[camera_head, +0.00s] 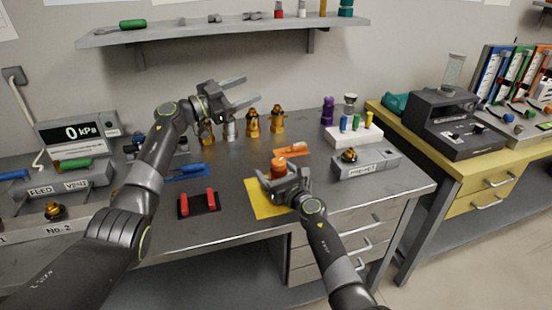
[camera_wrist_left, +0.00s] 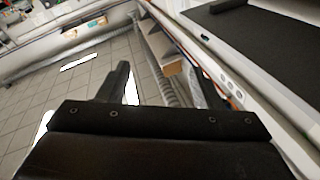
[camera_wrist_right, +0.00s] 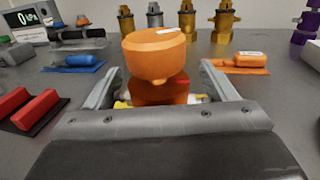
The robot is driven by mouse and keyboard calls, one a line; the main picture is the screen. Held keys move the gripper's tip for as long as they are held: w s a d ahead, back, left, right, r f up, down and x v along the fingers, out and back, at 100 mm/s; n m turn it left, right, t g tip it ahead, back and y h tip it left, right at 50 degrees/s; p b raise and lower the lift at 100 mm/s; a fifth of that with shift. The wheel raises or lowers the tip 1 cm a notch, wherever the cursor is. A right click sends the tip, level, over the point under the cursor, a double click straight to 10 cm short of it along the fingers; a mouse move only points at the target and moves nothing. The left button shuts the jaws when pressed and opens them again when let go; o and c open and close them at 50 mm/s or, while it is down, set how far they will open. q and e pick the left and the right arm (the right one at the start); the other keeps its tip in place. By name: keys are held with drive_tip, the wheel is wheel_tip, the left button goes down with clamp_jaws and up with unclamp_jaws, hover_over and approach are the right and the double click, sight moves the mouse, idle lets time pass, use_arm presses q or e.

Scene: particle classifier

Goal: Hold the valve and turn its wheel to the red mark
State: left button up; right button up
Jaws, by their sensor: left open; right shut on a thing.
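An orange valve (camera_head: 279,168) stands upright on the yellow mat (camera_head: 262,206) near the table's front. It is large in the right wrist view (camera_wrist_right: 154,55), with its rounded orange wheel on top and a bit of red below it. My right gripper (camera_head: 285,178) is shut around the valve's body below the wheel; its fingers also show in the right wrist view (camera_wrist_right: 155,90). My left gripper (camera_head: 240,92) is open and empty, raised above the back of the table, up and left of the valve. I cannot make out the red mark's position clearly.
Several brass and silver valves (camera_head: 252,123) stand at the back. A black pad with red blocks (camera_head: 198,203) lies left of the mat, and an orange tool (camera_head: 292,150) lies behind the valve. A grey box (camera_head: 366,163) is on the right. A kPa gauge (camera_head: 78,133) is at left.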

use_arm(q)
drive_tip(key=w+a+r+n+t+y, duration=0.25)
drive_tip(key=w+r+n+t, duration=0.2)
drive_tip(key=r+t, duration=0.4)
drive_tip(key=n+g+y, duration=0.6)
drive_tip(key=g+y, duration=0.6)
drive_tip(key=g, duration=0.3)
approach(279, 161)
drive_tip(key=shift+m, duration=0.25)
drive_tip(key=x, duration=0.8)
drive_tip(key=shift+w+f, duration=0.1)
drive_tip(key=shift+f, duration=0.25)
drive_tip(key=shift+c, duration=0.3)
